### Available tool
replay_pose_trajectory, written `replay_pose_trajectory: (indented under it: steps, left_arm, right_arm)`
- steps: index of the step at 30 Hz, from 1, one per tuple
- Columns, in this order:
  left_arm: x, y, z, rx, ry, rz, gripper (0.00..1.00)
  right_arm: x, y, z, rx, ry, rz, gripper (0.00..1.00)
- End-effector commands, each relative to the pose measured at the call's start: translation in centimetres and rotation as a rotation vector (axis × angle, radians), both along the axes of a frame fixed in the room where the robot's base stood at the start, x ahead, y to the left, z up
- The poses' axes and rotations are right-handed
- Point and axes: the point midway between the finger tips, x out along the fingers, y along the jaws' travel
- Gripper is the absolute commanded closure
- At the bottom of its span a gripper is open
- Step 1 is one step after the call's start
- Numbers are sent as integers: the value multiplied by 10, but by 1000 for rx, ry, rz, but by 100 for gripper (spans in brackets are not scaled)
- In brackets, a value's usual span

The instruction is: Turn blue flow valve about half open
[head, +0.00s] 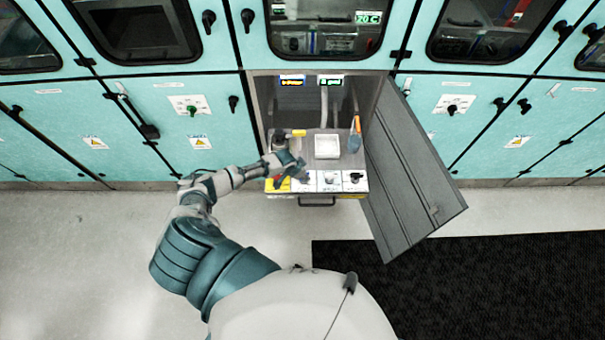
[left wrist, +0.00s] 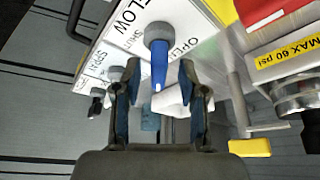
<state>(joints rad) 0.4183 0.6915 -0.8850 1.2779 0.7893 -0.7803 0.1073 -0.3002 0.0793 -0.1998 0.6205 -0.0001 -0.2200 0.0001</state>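The blue flow valve (left wrist: 158,62) shows in the left wrist view as a blue lever on a grey round hub. It sits on a white plate (left wrist: 190,22) marked FLOW, SHUT and OPEN. The lever extends from the hub toward the gripper, with OPEN printed to its right. My left gripper (left wrist: 157,78) is open, with one finger on each side of the lever; visible gaps separate them from it. In the head view my left gripper (head: 289,166) is over the left part of the pulled-out panel and hides the valve there. My right gripper is not in view.
A red part (left wrist: 262,10) and a yellow MAX 60 psi label (left wrist: 288,58) are right of the valve. The open grey cabinet door (head: 410,160) stands right of the panel. A white tray (head: 327,137) lies behind it.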

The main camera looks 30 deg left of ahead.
Motion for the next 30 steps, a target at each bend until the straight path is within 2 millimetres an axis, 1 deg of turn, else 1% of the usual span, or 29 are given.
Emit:
replay_pose_trajectory:
  steps: [5, 8, 11, 15, 21, 25, 30]
  left_arm:
    - [-1, 1, 4, -1, -1, -1, 58]
    - [-6, 2, 15, -1, -1, -1, 58]
    - [-13, 6, 34, 0, -2, -2, 58]
    - [-25, 10, 64, 0, -2, -3, 58]
    - [-37, 16, 96, -1, 0, 0, 58]
    - [-41, 17, 107, -1, 1, 0, 58]
    - [-42, 17, 110, -1, 1, 1, 58]
  right_arm:
    - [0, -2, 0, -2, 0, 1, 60]
    - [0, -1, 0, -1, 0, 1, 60]
    - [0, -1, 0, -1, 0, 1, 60]
    - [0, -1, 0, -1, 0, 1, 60]
    - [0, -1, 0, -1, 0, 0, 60]
    - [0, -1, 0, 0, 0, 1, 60]
    - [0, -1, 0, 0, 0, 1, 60]
